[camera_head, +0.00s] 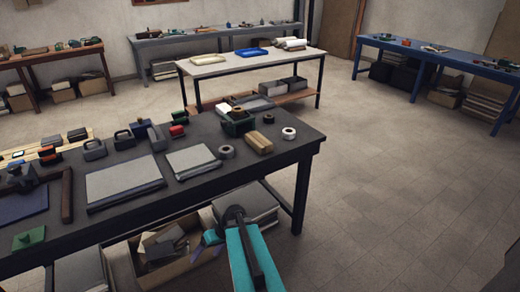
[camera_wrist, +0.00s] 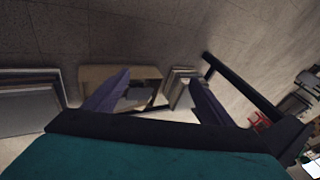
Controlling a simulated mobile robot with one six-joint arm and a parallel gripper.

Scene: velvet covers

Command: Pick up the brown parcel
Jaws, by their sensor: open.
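A tan-brown block (camera_head: 258,143), which may be the brown parcel, lies on the dark table (camera_head: 130,225) near its right end. It sits beside a dark green box and two rolls of tape. My gripper (camera_wrist: 157,95) shows two purple fingers spread apart with nothing between them in the wrist view. In the head view my teal arm reaches in from the bottom, low in front of the table, and the gripper is mostly hidden. The block is not clearly seen in the wrist view.
An open cardboard box (camera_head: 178,252) of mixed items and stacked flat boards (camera_head: 245,205) stand under the dark table. A white-topped table (camera_head: 225,65) and a blue table (camera_head: 440,60) stand farther back. The floor at right is clear.

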